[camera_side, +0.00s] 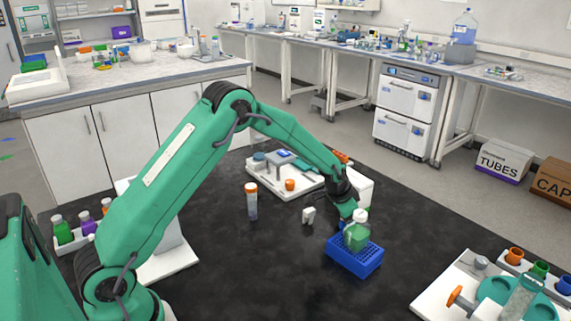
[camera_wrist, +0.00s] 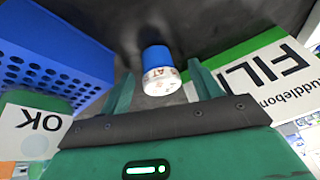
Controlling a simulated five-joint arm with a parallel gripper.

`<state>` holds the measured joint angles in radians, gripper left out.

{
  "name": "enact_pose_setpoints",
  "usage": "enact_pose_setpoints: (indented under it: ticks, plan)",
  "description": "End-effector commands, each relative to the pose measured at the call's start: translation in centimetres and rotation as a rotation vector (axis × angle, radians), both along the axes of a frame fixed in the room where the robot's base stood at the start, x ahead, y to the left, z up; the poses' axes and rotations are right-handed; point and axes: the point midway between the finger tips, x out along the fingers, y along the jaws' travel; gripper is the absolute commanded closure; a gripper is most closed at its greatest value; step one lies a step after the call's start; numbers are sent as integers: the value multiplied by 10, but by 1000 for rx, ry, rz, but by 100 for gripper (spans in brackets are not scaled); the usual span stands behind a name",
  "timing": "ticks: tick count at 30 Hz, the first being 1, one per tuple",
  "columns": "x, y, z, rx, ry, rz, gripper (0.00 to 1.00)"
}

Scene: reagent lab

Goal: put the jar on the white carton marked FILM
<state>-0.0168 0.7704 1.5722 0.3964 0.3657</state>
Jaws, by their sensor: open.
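My gripper is open, low over the black bench. The white carton marked FILM (camera_wrist: 262,75), with green bands, is right of the fingers in the wrist view; in the side view the white carton (camera_side: 361,190) is partly behind my gripper.
A blue rack (camera_side: 355,258) is close in front of my gripper, with a green bottle with a white cap (camera_side: 357,233) at it. A small white object (camera_side: 309,216) and an orange-capped tube (camera_side: 251,201) stand to the left. A white tray (camera_side: 440,300) is at right.

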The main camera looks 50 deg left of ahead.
Motion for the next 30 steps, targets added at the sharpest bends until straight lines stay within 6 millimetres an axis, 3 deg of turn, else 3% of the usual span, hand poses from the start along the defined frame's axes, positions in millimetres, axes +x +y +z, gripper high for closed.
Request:
enact_pose_setpoints:
  ticks: [1,8,11,22,30]
  plan:
    - [0,0,0,0,0,0,39]
    - [0,0,0,0,0,0,84]
    - [0,0,0,0,0,0,90]
    - [0,0,7,0,-1,0,90]
    - [1,0,38,0,-4,0,90]
